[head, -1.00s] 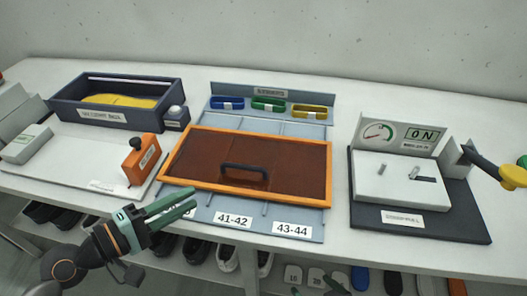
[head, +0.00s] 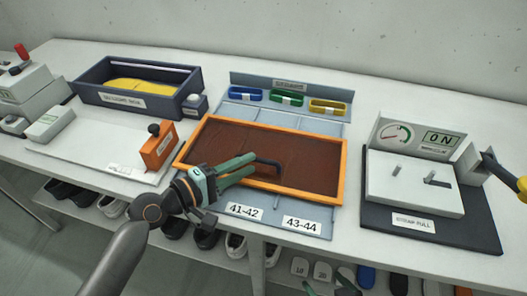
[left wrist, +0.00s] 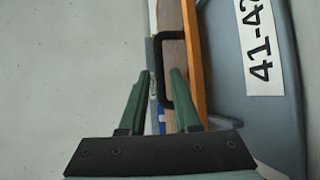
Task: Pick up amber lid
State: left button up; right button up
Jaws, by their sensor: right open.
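The amber lid (head: 235,138) is a dark brown translucent panel with an orange frame and a black bar handle (head: 272,163). It lies over the blue-grey sorting tray in the middle of the table.
An orange block (head: 157,152) stands on the white board left of the lid. A dark blue box (head: 130,98) with yellow contents is behind it. A grey-white machine (head: 415,190) with a gauge stands on the right. Shoes sit on the shelf below.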

pick_arm(q)
jog(key=shift+x, duration=0.95)
jog(key=shift+c, duration=0.2)
grip_shut()
jog(key=shift+r, duration=0.1)
dwell(0.4)
